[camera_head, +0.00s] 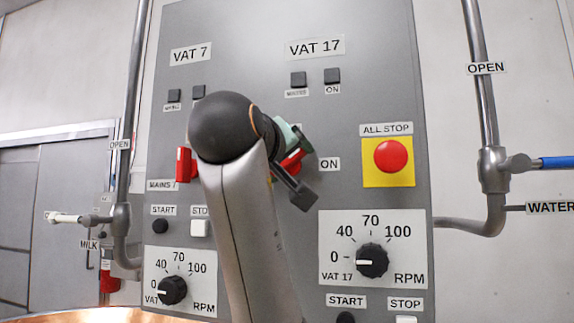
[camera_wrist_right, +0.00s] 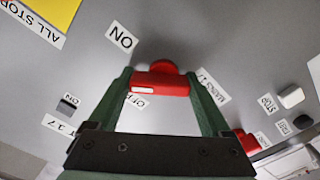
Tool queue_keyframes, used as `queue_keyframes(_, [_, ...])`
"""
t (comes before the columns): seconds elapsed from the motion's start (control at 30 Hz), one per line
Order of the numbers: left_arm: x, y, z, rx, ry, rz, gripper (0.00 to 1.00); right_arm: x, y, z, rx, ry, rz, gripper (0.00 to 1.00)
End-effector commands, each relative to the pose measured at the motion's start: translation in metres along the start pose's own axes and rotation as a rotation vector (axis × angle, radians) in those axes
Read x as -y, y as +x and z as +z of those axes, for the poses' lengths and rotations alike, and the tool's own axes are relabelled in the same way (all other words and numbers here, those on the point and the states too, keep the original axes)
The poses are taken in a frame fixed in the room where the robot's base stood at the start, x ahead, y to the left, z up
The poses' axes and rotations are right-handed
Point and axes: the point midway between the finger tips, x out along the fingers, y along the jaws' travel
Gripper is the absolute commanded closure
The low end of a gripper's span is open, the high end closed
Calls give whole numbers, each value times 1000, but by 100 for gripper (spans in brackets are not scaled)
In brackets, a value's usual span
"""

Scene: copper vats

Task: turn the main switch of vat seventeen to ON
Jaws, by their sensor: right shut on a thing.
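The vat 17 main switch is a red rotary handle (camera_head: 291,164), partly hidden behind my right arm in the head view. It also shows in the right wrist view (camera_wrist_right: 165,88), between my green fingertips. My right gripper (camera_wrist_right: 160,88) is shut on this handle. The handle is tilted, and its white mark seems to lie between the OFF label (camera_wrist_right: 137,102), partly covered, and the ON label (camera_wrist_right: 122,38). The ON label also shows right of the switch in the head view (camera_head: 329,164). My left gripper is not in view.
The red vat 7 switch (camera_head: 184,165) is left of my arm. The red all-stop button (camera_head: 391,156) on its yellow plate is to the right. The vat 17 RPM knob (camera_head: 372,261) is below. Pipes run along both sides of the grey panel (camera_head: 250,30).

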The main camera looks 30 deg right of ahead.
Motion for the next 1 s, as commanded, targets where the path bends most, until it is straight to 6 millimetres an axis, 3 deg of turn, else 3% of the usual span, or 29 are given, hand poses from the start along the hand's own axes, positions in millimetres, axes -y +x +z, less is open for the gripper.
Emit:
queue_keyframes(0.5, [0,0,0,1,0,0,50,2,0,2,3,455,-3,73])
queue_keyframes(1.0, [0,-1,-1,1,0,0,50,2,0,3,3,656,-2,73])
